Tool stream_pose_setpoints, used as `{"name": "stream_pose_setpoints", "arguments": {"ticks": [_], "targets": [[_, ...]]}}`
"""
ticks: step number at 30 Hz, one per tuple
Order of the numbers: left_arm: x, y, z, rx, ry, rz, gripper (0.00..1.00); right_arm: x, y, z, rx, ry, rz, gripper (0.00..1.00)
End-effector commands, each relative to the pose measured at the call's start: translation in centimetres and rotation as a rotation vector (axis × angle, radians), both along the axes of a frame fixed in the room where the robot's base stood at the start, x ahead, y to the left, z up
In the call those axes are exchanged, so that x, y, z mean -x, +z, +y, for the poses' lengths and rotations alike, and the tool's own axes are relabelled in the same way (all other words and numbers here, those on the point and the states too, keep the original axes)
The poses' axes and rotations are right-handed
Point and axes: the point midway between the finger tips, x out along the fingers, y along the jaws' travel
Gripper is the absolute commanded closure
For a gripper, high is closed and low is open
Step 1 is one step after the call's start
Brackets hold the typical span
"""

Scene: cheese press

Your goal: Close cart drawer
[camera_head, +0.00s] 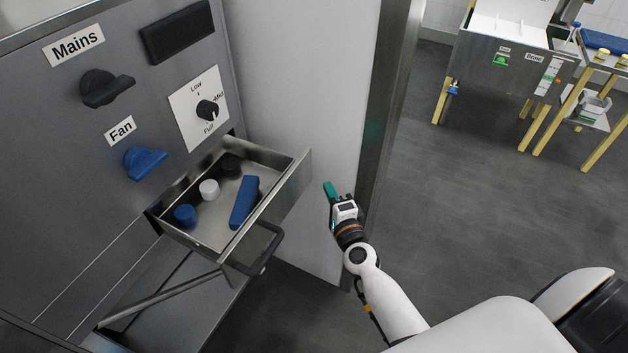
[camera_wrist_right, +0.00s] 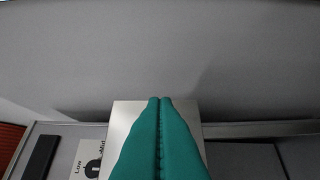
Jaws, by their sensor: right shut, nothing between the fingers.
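The cart drawer (camera_head: 206,235) is pulled out of the grey cabinet front in the head view. It has a dark bar handle (camera_head: 262,252) on its front. Inside lie a blue block (camera_head: 244,202), a blue cap (camera_head: 185,215), a white cap (camera_head: 209,189) and a dark round piece (camera_head: 231,165). My right gripper (camera_head: 330,190), with green fingers, is to the right of the drawer front, apart from it. Its fingers (camera_wrist_right: 160,100) are shut together and empty in the right wrist view, over a light metal surface. My left gripper is not in view.
The cabinet front carries a Mains knob (camera_head: 102,88), a blue Fan knob (camera_head: 145,161) and a Low-Mid-Full dial (camera_head: 207,110). A pale panel (camera_head: 305,90) with a metal post (camera_head: 388,100) stands behind my right gripper. Open floor (camera_head: 480,190) lies to the right, with a metal bench (camera_head: 510,68) farther back.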

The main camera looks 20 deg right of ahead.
Motion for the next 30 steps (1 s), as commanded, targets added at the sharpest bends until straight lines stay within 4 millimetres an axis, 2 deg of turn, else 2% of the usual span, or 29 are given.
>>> {"name": "stream_pose_setpoints", "arguments": {"ticks": [3,9,26,30], "targets": [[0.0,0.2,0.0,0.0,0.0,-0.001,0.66,-2.3,0.1,0.1,-0.002,0.001,-0.001,1.0],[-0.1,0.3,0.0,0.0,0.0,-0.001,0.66,-4.2,0.0,1.8,-0.001,0.001,0.0,1.0],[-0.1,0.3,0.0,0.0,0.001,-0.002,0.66,-4.9,-0.1,2.4,0.001,0.001,0.001,1.0],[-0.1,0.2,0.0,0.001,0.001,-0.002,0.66,-5.6,-0.1,3.0,-0.002,0.002,0.0,1.0]]}}
